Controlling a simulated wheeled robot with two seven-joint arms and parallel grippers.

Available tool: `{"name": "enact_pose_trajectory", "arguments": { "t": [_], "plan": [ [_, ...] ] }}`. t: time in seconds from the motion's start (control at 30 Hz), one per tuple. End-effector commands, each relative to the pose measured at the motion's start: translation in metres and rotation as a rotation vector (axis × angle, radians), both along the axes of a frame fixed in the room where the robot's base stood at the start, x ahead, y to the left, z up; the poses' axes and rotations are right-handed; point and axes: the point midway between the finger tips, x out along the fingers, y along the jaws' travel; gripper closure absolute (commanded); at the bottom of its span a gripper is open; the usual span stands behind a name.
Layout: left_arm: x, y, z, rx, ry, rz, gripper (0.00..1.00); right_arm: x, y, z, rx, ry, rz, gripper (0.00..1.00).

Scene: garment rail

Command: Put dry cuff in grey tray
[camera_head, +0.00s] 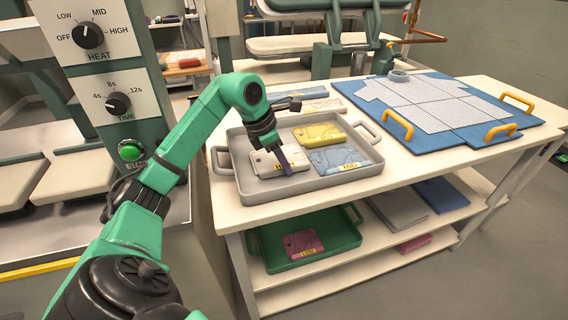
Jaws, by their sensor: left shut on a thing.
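The grey tray (230,185) stands on the near left part of the white table. My left gripper (284,158) reaches down into it from the left, its fingers shut on a cream flat piece (296,165). That piece is low in the tray, at the left; I cannot tell whether it touches the tray floor. A yellow piece (318,131) and a blue piece (343,158) with a yellow label lie in the same tray. None of these is clearly marked as the dry cuff. My right gripper is not in view.
A blue board (452,137) with yellow handles and a pale gridded cloth (430,105) lies to the right, with a blue-grey ring (398,76) at its back edge. A green tray (345,238) with a pink piece (302,241) is on the shelf below. A heat-control panel stands left.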

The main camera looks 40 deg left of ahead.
Motion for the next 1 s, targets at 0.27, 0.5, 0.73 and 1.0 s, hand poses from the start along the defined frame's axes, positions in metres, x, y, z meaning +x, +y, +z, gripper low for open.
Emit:
{"name": "enact_pose_trajectory", "arguments": {
  "t": [0.27, 0.5, 0.73, 1.0],
  "plan": [
    [0.0, 0.0, -0.002, 0.001, -0.001, 0.0, 0.7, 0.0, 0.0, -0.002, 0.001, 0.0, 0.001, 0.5],
    [0.0, 0.0, -0.001, 0.001, -0.001, -0.001, 0.44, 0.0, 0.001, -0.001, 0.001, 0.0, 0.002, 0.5],
    [-0.002, 0.002, 0.009, 0.003, -0.003, 0.001, 0.44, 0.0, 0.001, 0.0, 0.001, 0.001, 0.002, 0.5],
    [-0.019, 0.014, 0.061, 0.002, -0.003, 0.002, 0.44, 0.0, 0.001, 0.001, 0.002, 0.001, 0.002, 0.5]
  ]
}}
